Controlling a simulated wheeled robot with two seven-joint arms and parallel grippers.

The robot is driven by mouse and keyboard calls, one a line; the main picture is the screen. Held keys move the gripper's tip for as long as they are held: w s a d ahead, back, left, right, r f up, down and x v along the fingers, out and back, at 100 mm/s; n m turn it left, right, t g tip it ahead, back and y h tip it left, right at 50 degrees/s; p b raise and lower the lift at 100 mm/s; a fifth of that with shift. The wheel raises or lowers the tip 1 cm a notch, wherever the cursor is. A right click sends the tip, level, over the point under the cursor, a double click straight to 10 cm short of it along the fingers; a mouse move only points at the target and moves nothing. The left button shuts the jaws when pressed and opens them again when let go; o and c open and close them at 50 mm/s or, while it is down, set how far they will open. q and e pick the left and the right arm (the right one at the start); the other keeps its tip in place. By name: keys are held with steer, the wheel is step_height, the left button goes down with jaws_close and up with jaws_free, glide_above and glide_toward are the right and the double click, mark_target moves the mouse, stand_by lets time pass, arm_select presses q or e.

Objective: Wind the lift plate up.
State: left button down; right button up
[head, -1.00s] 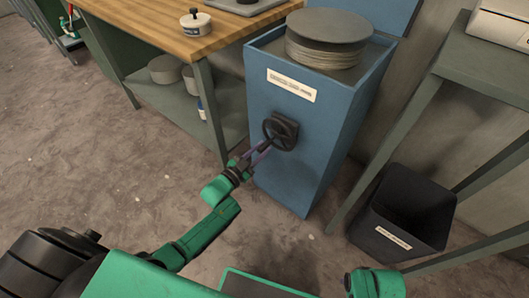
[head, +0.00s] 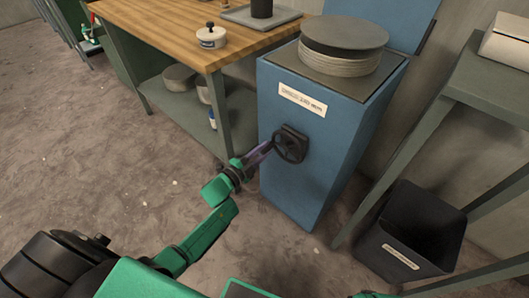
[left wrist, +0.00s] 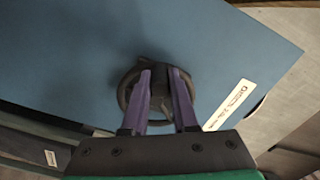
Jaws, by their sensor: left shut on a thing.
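A black handwheel (head: 290,145) is mounted on the front of a blue cabinet (head: 285,185), below a white label. My left gripper (head: 268,147) reaches it from the left and is shut on its rim. In the left wrist view the two purple fingers (left wrist: 160,80) lie over the handwheel (left wrist: 124,95) and hide part of it. The lift plate (head: 345,32) is a dark round disc on top of a grey stack in the top of the cabinet. My right gripper is not in view.
A wooden workbench (head: 165,35) with a white lidded pot (head: 212,37) stands at the left. A black bin (head: 415,225) and a grey-green table (head: 490,75) stand at the right. The floor in front of the cabinet is clear.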

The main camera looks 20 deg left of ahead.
arm_select(q)
steer(key=shift+r, duration=0.15)
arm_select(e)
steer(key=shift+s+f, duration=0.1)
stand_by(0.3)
arm_select(q)
steer(key=c, duration=0.7)
jaws_free()
steer(key=shift+c, duration=0.2)
steer(key=shift+o, duration=0.3)
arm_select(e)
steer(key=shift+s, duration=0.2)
arm_select(q)
steer(key=shift+s+a, duration=0.15)
steer(key=shift+s, duration=0.2)
steer(key=p+v, duration=0.2)
steer(key=v, duration=1.2)
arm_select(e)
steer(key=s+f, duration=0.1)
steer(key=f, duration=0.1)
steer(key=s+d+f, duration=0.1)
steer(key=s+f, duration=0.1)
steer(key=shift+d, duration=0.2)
